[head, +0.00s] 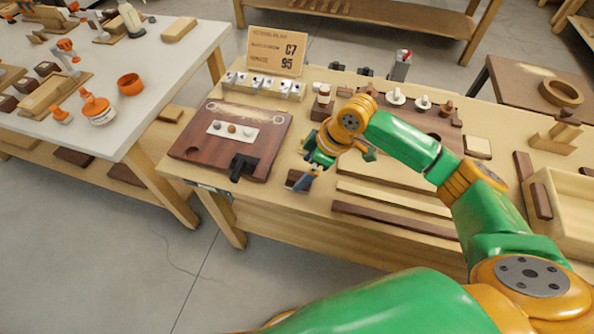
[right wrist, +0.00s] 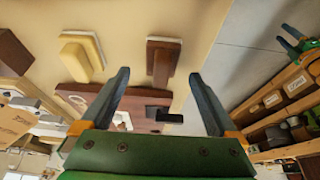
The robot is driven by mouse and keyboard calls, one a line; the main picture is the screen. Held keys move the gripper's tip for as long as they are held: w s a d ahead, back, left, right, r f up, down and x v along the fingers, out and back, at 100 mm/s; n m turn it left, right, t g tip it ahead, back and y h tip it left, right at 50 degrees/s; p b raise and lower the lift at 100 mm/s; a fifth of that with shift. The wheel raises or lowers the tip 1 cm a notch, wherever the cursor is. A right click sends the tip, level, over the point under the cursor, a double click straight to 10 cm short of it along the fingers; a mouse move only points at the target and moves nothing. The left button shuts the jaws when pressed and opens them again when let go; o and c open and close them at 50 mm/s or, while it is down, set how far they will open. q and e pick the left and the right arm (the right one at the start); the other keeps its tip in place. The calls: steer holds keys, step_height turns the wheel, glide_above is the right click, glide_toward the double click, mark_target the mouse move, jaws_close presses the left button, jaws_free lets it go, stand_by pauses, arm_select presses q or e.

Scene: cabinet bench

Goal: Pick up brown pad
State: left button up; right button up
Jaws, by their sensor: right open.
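The brown pad (right wrist: 163,58) is a small dark brown block with a handle-like ridge and a pale edge. It lies on the wooden bench top, and in the head view it shows as a small brown piece (head: 293,178) near the bench's front edge, partly covered by my gripper. My right gripper (right wrist: 159,73) is open, with its two grey fingers spread either side of the pad's line in the wrist view. I see nothing between the fingers in their grip. The right gripper (head: 309,172) also shows in the head view, low over the pad. My left gripper is out of view.
A cream block (right wrist: 82,55) lies beside the pad. A dark red-brown board (head: 190,150) with a black handle (head: 243,167) lies to the left. Long wooden strips (head: 395,219) lie to the right. A sign (head: 275,52) stands at the back.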

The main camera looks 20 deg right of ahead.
mark_target(301, 174)
steer(key=x, duration=0.3)
steer(key=shift+s+a+f, duration=0.15)
steer(key=shift+a+f, duration=0.05)
steer(key=shift+f, duration=0.15)
steer(key=shift+w+f, duration=0.1)
steer(key=shift+w, duration=0.1)
steer(key=shift+s, duration=0.15)
steer(key=c, duration=1.5)
steer(key=shift+o, duration=0.2)
